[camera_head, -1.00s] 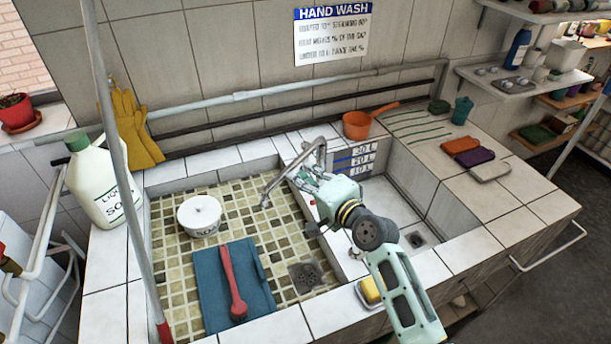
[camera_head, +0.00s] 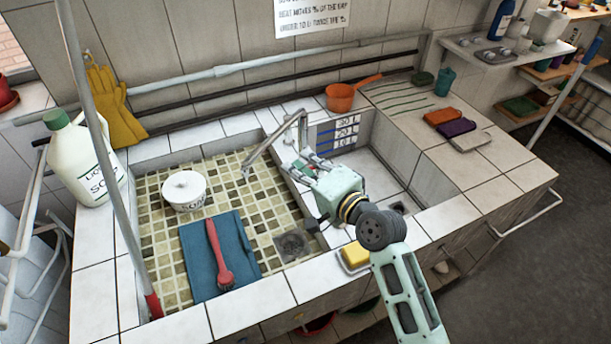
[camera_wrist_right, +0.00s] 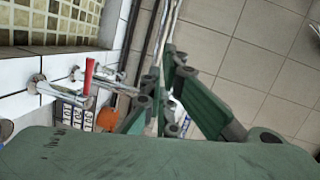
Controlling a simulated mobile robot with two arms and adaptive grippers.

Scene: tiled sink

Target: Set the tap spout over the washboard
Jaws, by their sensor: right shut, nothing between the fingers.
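The metal tap spout (camera_head: 270,146) rises from the ledge between the basins. It bends left, with its tip over the mosaic-tiled basin (camera_head: 147,217). A ridged section with several dark lines, apparently the washboard (camera_head: 398,97), lies on the counter at the back right; the spout is not over it. My right gripper (camera_head: 303,164) is shut and empty, just right of the spout near the divider, with a visible gap to the spout's tip. In the right wrist view, its green fingers (camera_wrist_right: 165,105) show beside the tap fittings (camera_wrist_right: 76,74). My left gripper is out of view.
A white bowl (camera_head: 184,191), a blue cloth (camera_head: 196,262) and a red brush (camera_head: 216,255) are in the mosaic basin. An orange pot (camera_head: 341,98) stands behind the deep basin. Sponges (camera_head: 456,127) lie on the right counter. A pole (camera_head: 95,130) crosses the left side.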

